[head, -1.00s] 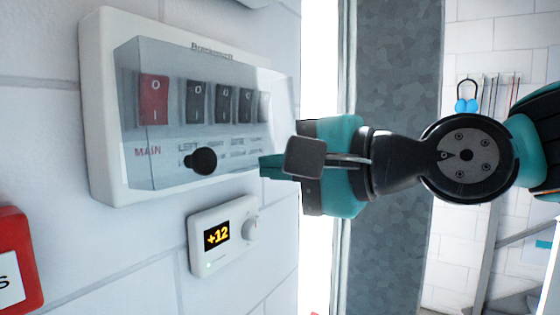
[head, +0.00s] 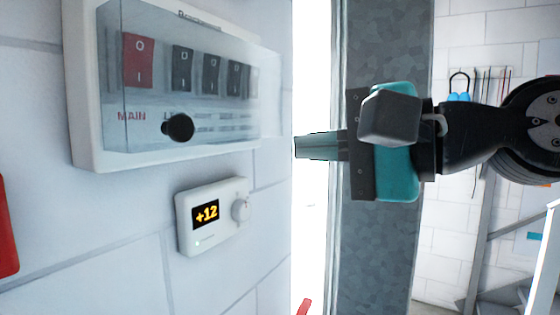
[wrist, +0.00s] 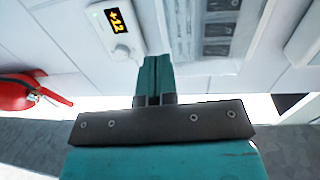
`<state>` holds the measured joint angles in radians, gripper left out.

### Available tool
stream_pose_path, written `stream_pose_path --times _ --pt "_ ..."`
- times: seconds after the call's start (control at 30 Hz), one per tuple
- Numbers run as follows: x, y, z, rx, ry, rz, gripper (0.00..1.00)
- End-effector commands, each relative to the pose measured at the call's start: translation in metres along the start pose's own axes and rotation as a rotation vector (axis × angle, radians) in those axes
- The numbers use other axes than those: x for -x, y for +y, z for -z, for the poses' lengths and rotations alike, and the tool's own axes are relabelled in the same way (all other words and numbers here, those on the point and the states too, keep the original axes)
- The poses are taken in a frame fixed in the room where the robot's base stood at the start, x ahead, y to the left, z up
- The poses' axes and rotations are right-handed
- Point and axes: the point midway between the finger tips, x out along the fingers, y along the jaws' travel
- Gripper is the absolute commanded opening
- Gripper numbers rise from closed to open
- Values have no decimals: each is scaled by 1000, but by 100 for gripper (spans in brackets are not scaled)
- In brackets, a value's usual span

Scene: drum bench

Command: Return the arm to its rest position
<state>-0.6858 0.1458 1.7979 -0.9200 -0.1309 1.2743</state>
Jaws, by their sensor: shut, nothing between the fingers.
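My gripper (head: 300,146) is in the head view, right of the wall panel. Its teal fingers are together, empty, and point left toward the wall, apart from it. In the wrist view the shut fingers (wrist: 153,75) point up toward the wall. The breaker panel (head: 85,150) has a clear cover down over a red main switch (head: 138,60) and several dark switches. A black knob (head: 178,127) is on the cover's front.
A white thermostat (head: 212,215) showing +12 is on the wall below the panel. A red thing (head: 8,228) is at the left edge. A red extinguisher (wrist: 18,92) shows in the wrist view. A grey speckled column (head: 375,255) stands behind my gripper.

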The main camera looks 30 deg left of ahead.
Motion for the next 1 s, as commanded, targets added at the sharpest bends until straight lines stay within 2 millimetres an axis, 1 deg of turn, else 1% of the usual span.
stream_pose_path --times 0.03,0.1,0.2,0.3,0.4,0.53,0.57,0.63,0.67,0.77,0.8,0.87,0.9,0.97,1.0 --pt "13 7 2 2 6 1 0" --pt "28 7 2 2 7 2 0" --pt "46 9 1 1 5 0 0" --pt "58 8 1 0 4 1 0" --pt "64 8 1 -1 2 -1 0" --pt "67 8 0 2 2 -4 0" --pt "68 10 1 10 7 -12 0" --pt "74 24 3 49 30 -61 0" --pt "78 34 5 76 46 -98 0" --pt "104 83 10 208 92 -285 0" --pt "118 108 9 265 98 -382 0" --pt "144 146 5 345 84 -531 0" --pt "161 170 0 390 60 -626 0" --pt "187 202 -12 442 5 -754 0" --pt "204 222 -20 469 -38 -829 0"
